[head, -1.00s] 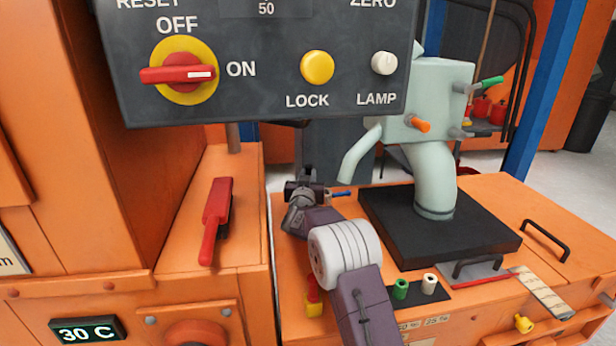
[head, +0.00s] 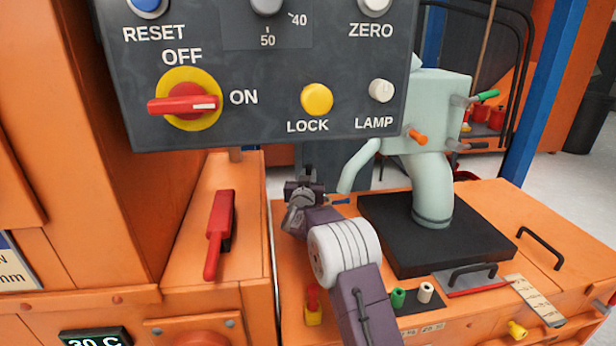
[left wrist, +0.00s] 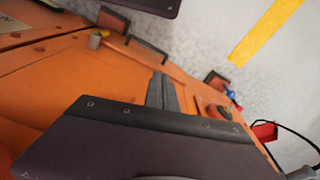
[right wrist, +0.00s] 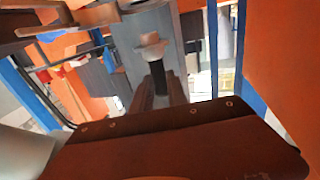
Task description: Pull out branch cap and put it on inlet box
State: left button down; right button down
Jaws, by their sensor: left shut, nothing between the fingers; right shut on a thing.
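My right gripper (head: 306,188) is at the left of the pale green box (head: 438,105) and its curved branch pipe (head: 356,168). The right wrist view shows its fingers (right wrist: 158,88) shut on a dark stem (right wrist: 158,70) with a pale, flanged knob (right wrist: 151,47) beyond it. I cannot tell for sure that this is the branch cap. A small blue peg (head: 340,202) shows just right of the gripper in the head view. My left gripper (left wrist: 161,92) is shut and empty, seen only in its wrist view. I cannot tell which part is the inlet box.
A dark control panel (head: 262,75) hangs across the upper middle. A red handle (head: 219,235) stands on the orange housing at left. The pale box has orange (head: 417,136) and green (head: 487,95) pegs. A black plate (head: 480,240) lies under its pipe.

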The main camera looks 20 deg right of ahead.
aim_at(308, 164)
jog(key=shift+r+p, duration=1.9)
jog(key=shift+r, duration=0.1)
notch_tip(308, 164, up, 3)
jog(key=p, duration=0.3)
